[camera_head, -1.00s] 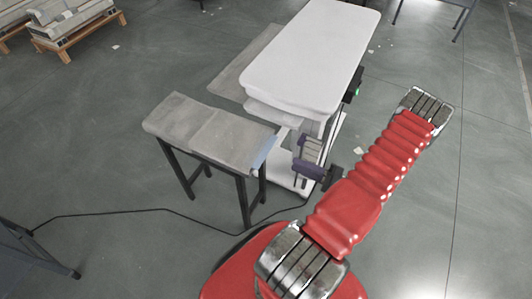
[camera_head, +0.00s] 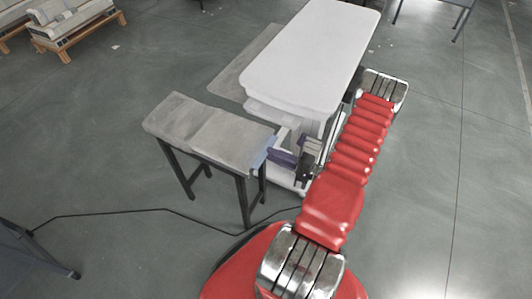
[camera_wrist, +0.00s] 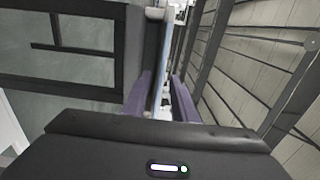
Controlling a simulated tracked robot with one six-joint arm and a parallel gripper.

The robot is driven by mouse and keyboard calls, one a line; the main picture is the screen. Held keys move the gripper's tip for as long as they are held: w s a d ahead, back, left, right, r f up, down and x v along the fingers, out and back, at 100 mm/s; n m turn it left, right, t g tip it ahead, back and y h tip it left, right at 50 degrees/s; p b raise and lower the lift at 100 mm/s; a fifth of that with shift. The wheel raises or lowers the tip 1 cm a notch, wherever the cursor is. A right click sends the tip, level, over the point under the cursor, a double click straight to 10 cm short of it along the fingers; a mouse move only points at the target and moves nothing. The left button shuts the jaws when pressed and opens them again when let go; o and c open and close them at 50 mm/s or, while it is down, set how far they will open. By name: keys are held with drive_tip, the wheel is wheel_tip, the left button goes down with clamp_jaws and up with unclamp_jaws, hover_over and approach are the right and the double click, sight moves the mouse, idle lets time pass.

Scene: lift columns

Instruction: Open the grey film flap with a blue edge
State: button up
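The grey film flap (camera_head: 225,138) lies over the top of a small dark-legged stand. Its pale blue edge (camera_head: 264,150) is at the stand's right end. My gripper (camera_head: 270,152) has purple fingers and points left, with its tips at that blue edge. In the wrist view, the purple fingers of my gripper (camera_wrist: 160,98) stand apart, one on each side of a thin pale blue edge (camera_wrist: 158,75). A gap shows between the fingers, and I cannot tell whether either one touches the film.
A white-topped lift table (camera_head: 310,60) stands just behind my gripper, close to my arm. A black cable (camera_head: 120,211) runs across the floor. Pallets with pale loads (camera_head: 75,25) are far left. The floor at the right is clear.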

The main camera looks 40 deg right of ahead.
drive_tip(key=shift+x, duration=1.75)
drive_tip(key=shift+c, duration=0.6)
clamp_jaws()
drive_tip(key=shift+a, duration=0.25)
drive_tip(key=shift+d, duration=0.2)
